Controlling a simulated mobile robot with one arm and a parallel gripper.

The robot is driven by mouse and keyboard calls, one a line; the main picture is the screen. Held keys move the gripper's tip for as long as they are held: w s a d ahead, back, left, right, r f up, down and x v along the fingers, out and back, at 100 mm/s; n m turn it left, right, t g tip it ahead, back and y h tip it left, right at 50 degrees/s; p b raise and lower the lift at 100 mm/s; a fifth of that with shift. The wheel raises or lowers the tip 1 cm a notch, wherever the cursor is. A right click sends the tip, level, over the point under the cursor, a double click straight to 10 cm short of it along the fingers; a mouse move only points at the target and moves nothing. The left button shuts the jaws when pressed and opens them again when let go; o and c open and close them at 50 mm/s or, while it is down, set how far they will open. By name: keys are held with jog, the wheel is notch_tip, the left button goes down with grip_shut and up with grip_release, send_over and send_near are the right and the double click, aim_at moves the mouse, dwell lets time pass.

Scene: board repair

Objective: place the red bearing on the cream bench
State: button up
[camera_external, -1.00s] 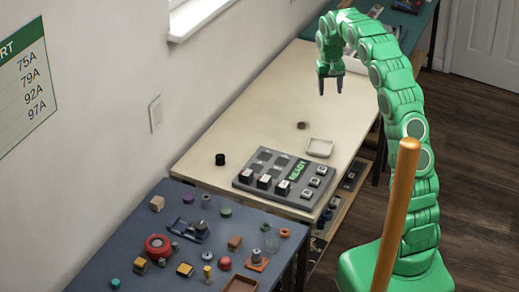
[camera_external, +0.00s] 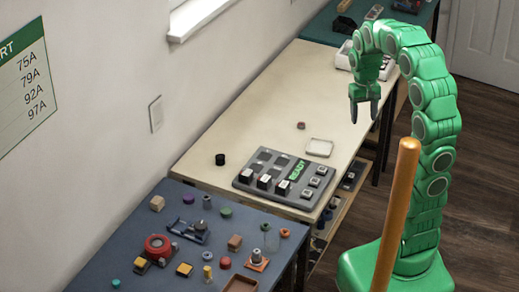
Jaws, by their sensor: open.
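The cream bench (camera_external: 265,100) runs from the middle of the view towards the back. A small dark-red round piece (camera_external: 301,125) rests on it, apart from everything else; it looks like the red bearing, though it is too small to be sure. My gripper (camera_external: 364,116) is open and empty, pointing down above the bench's right side, to the right of the red piece and clear of it.
A grey READY panel (camera_external: 243,177), a pale tray (camera_external: 319,147) and a black cylinder (camera_external: 220,160) occupy the bench's near part. The cream bench's back left is clear.

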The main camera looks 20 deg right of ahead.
jog(key=s+f+n, duration=0.1)
jog(key=s+f, duration=0.2)
jog(key=s, duration=2)
jog(key=shift+a+f+g, duration=0.15)
jog(key=shift+a+g, duration=0.25)
jog(key=shift+a, duration=0.05)
